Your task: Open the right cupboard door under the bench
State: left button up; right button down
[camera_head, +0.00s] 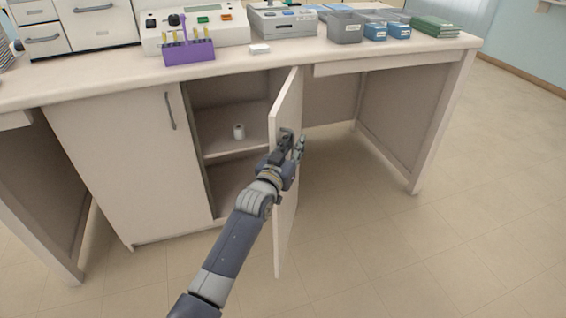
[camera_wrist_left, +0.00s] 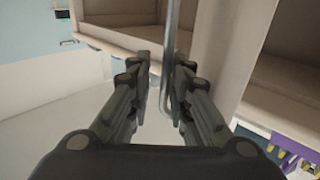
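The right cupboard door (camera_head: 287,205) under the bench stands wide open, nearly edge-on in the head view. The cupboard interior (camera_head: 225,110) shows, with a shelf in it. My left gripper (camera_head: 296,146) is at the outer face of this door, around mid-height. My right gripper is not in view.
The bench top (camera_head: 110,68) holds a purple rack (camera_head: 188,52), instruments and bins. The knee space right of the door is empty up to the bench leg (camera_head: 437,130). The floor (camera_head: 400,250) in front is clear.

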pick_arm(q)
jog(key=v, duration=1.1)
jog(key=shift+s, duration=0.2)
